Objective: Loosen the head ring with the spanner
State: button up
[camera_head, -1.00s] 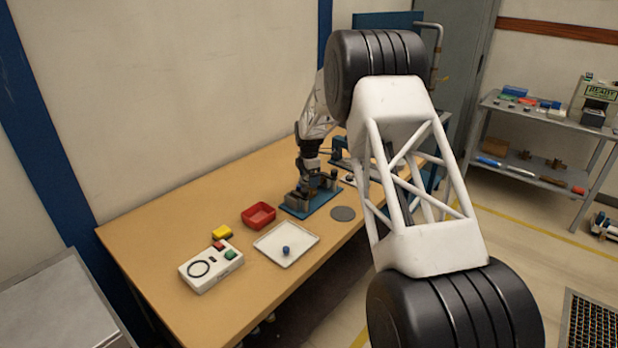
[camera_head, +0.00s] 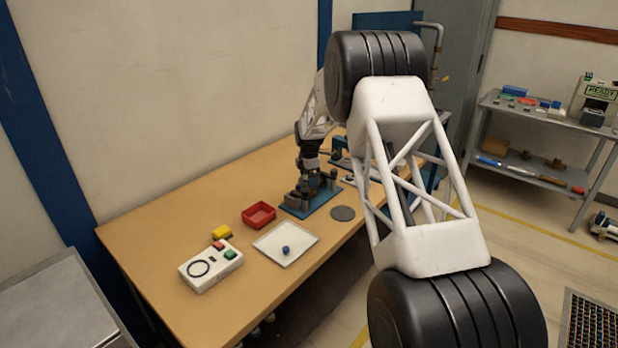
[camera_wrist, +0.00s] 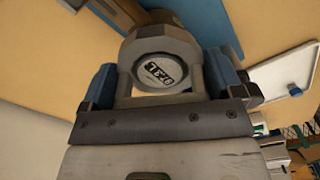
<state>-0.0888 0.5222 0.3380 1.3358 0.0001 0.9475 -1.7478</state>
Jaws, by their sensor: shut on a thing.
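My gripper (camera_head: 318,180) is low over the blue-based fixture (camera_head: 312,205) on the bench. In the wrist view my gripper (camera_wrist: 162,78) has a blue-grey finger on each side and is shut on a grey, fork-shaped tool, apparently the spanner (camera_wrist: 197,80). Between the fingers is a round, light-grey face with a dark printed label (camera_wrist: 162,73), set in a darker grey body. The head ring cannot be told apart from this body, and I cannot tell how the spanner meets it. My wrist hides much of the fixture in the head view.
A loaded shelf (camera_head: 540,140) stands at right.

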jog(key=shift+r, duration=0.25)
dwell(0.6)
jog(key=shift+f, duration=0.2)
dwell(0.9)
jog(key=shift+m, duration=0.4)
dwell(0.6)
jog(key=o, duration=1.2)
jog(key=shift+c, duration=0.4)
jog(key=c, duration=0.5)
jog(key=shift+r, duration=0.2)
jog(key=shift+c, duration=0.6)
jog(key=shift+f, duration=0.25)
dwell(0.3)
